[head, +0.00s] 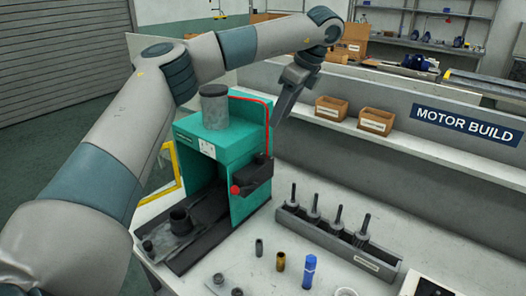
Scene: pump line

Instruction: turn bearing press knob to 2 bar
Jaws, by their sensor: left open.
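The bearing press (222,150) is a teal frame with a grey cylinder (214,107) on top and a dark base. A dark box (253,178) sits on its right side, with a round red part (235,190) at its left end. I cannot make out a knob scale or a pressure reading. My left arm reaches over the press from the left, and my left gripper (279,114) points down beside its upper right edge, near the red hose (268,108). The gripper is open, with its fingers seen edge-on; I see nothing in it. My right gripper is out of view.
A dark rack (332,240) with several upright shafts stands right of the press. Small parts, including a brass sleeve (281,261) and a blue cylinder (310,271), stand in front.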

